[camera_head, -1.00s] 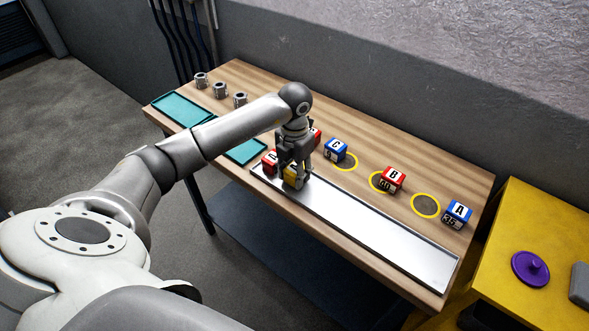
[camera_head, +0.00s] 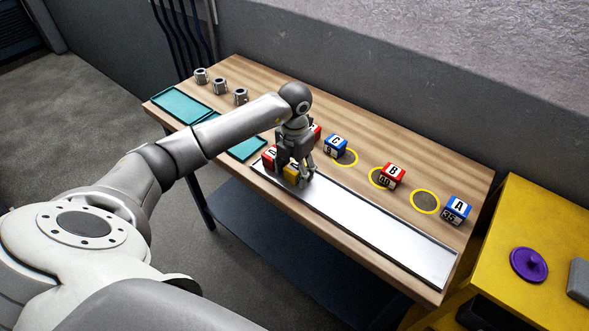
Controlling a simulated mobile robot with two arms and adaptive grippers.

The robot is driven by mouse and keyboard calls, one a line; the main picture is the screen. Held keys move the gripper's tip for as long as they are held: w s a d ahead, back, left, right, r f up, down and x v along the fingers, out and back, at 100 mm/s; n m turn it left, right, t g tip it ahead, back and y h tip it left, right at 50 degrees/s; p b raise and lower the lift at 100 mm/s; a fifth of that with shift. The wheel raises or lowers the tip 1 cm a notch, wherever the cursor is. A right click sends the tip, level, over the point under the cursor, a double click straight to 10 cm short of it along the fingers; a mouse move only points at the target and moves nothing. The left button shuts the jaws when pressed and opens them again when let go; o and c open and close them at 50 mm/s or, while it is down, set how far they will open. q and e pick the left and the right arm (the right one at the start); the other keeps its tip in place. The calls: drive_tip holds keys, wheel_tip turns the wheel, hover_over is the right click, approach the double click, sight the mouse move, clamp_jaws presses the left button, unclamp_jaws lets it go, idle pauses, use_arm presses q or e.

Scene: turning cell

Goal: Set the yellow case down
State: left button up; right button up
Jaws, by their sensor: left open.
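The yellow case (camera_head: 291,174) sits at the left end of the long silver tray (camera_head: 375,227), partly hidden behind my gripper's fingers. My left gripper (camera_head: 296,170) points down over the yellow case, open, with its fingers around or close beside it. A red case (camera_head: 269,157) stands just left of the yellow case, partly covered by the gripper. My right gripper is out of view.
Blue case C (camera_head: 335,146), red case B (camera_head: 392,175) and blue case A (camera_head: 457,210) stand near yellow rings. Another red case (camera_head: 315,132) is half hidden behind my wrist. Teal trays (camera_head: 182,106) and metal parts (camera_head: 220,86) lie at left. The tray's right part is clear.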

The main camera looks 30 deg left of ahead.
sight(295, 167)
use_arm(q)
drive_tip(key=shift+r, duration=0.4)
wheel_tip(295, 167, up, 11)
drive_tip(key=b, duration=0.3)
drive_tip(key=shift+r, duration=0.2)
